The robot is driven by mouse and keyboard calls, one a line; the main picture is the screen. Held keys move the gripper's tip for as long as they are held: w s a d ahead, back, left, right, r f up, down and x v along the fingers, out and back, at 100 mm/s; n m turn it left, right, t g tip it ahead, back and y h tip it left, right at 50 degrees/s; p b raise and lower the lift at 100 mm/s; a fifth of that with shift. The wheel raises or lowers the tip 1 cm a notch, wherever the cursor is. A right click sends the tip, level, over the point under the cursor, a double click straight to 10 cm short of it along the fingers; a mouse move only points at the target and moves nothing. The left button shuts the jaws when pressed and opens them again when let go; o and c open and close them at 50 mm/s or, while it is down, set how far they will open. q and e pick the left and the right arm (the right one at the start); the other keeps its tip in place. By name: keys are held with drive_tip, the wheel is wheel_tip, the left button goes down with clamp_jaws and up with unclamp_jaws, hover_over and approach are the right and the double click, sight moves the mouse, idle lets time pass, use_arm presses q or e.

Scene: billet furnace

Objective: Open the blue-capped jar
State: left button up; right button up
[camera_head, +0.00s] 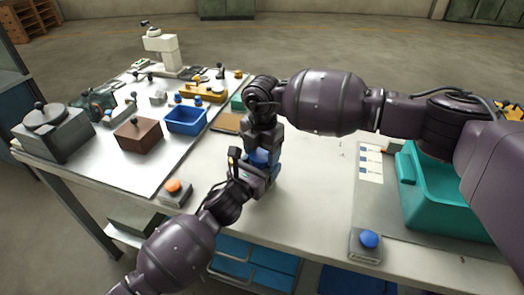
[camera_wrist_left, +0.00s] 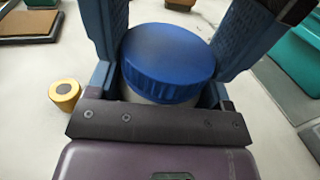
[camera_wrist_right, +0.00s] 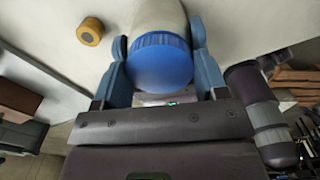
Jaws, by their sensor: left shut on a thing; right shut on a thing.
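The jar stands between my two grippers near the middle of the table, mostly hidden in the head view. Its blue cap (camera_wrist_left: 168,58) shows in the left wrist view, with a little of the pale jar body (camera_wrist_left: 150,98) below it. My left gripper (camera_wrist_left: 165,50) has its blue fingers on both sides of the jar, below the cap. My right gripper (camera_wrist_right: 162,60) comes from above, its fingers on either side of the blue cap, which also shows in the right wrist view (camera_wrist_right: 160,66). The cap appears seated on the jar.
A teal bin (camera_head: 430,195) stands at the right. A blue button box (camera_head: 367,242) and an orange button box (camera_head: 174,190) sit near the front edge. A blue tray (camera_head: 186,122) and brown box (camera_head: 138,135) are at left. A small yellow round piece (camera_wrist_left: 64,93) lies near the jar.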

drive_tip(key=n, duration=0.6)
drive_tip(key=o, duration=1)
drive_tip(key=shift+r, duration=0.1)
